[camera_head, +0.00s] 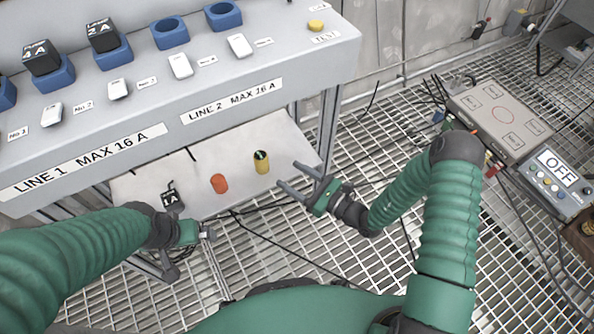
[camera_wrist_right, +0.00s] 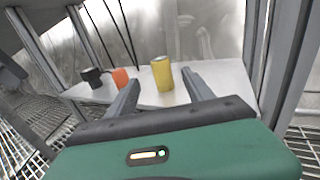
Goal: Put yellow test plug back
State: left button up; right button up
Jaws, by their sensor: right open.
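The yellow test plug (camera_head: 261,162) stands upright on the white shelf (camera_head: 225,190) below the panel. It also shows in the right wrist view (camera_wrist_right: 162,73), just beyond the space between my right fingers. My right gripper (camera_head: 291,176) is open and empty, to the right of the plug and apart from it; the right wrist view shows its two fingers (camera_wrist_right: 163,88) spread. My left gripper (camera_head: 184,248) is at the shelf's front edge, below the black 1 A plug; its fingers are too unclear to tell their state. A yellow round piece (camera_head: 316,25) is at the panel's TEST label (camera_head: 325,37).
An orange cylinder (camera_head: 219,184) and a black 1 A plug (camera_head: 170,196) stand on the shelf left of the yellow plug. Above is the grey panel (camera_head: 300,62) with blue sockets (camera_head: 169,34) and white switches. A meter reading OFF (camera_head: 558,170) is at right.

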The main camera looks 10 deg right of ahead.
jog(key=s+a+r+n+g+h, duration=0.1)
jog(key=s+a+n+g, duration=0.1)
jog(key=s+n+g, duration=0.6)
jog(key=s+a+r+n+g+h, duration=0.1)
jog(key=s+a+n+g, duration=0.1)
jog(key=s+n+g, duration=0.7)
jog(key=s+d+n+t+h, duration=0.35)
jog(key=d+n+h, duration=0.3)
jog(key=d, duration=0.35)
jog(key=w+d+r+n+t+h, duration=0.3)
jog(key=w+d+r+h, duration=0.1)
jog(key=d+r, duration=0.1)
jog(key=shift+w+d+n, duration=0.25)
jog(key=shift+n, duration=0.1)
